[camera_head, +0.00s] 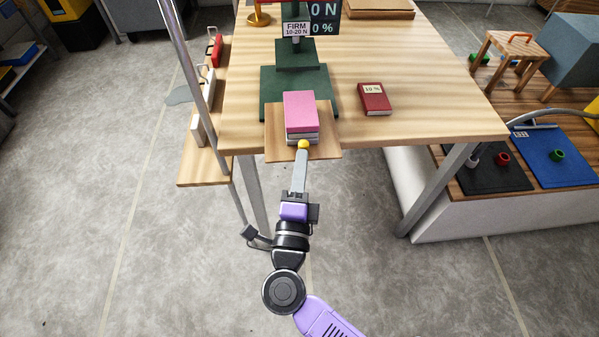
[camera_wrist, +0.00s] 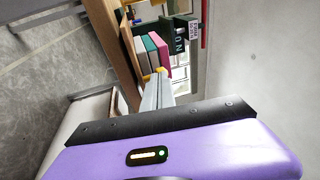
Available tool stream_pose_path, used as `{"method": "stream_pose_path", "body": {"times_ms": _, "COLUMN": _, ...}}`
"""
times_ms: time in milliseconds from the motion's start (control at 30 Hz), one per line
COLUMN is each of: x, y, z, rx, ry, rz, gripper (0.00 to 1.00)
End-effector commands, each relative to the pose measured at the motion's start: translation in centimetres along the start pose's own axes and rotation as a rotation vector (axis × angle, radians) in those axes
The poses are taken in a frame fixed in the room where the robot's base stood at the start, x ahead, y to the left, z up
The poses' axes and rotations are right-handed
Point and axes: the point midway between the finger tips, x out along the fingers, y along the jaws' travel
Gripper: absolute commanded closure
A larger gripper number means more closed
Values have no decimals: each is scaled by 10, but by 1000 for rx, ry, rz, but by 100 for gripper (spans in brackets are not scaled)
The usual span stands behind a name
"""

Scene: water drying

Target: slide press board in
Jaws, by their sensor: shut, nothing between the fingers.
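The wooden press board (camera_head: 329,143) lies on the table at the foot of the green press (camera_head: 297,56). Its near end sticks out past the table's front edge. A block stack (camera_head: 300,107) with a pink top and pale lower layers sits on it; in the wrist view the stack (camera_wrist: 152,47) shows pink, green and grey layers. My gripper (camera_head: 303,146) is shut and empty, its yellow tip at the stack's near face, over the board. I cannot tell whether it touches. The press's far side is hidden.
The wooden table (camera_head: 430,100) holds a red book (camera_head: 374,98) marked 10 % to the right of the board. A dark display (camera_head: 323,20) stands at the back. A lower side shelf (camera_head: 203,165) is at the left. The table's front right top is clear.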

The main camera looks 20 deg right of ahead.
Motion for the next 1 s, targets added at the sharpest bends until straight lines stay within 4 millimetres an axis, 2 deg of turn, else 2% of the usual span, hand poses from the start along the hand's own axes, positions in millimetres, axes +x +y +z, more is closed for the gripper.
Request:
{"method": "stream_pose_path", "body": {"times_ms": 367, "x": 4, "y": 0, "z": 1, "rx": 0, "ry": 1, "rz": -1, "gripper": 100}}
{"method": "stream_pose_path", "body": {"times_ms": 467, "x": 20, "y": 3, "z": 4, "rx": -1, "ry": 4, "rz": -2, "gripper": 100}}
{"method": "stream_pose_path", "body": {"times_ms": 800, "x": 107, "y": 21, "z": 21, "rx": -1, "ry": 4, "rz": -3, "gripper": 100}}
{"method": "stream_pose_path", "body": {"times_ms": 1000, "x": 132, "y": 26, "z": 26, "rx": 0, "ry": 2, "rz": -1, "gripper": 100}}
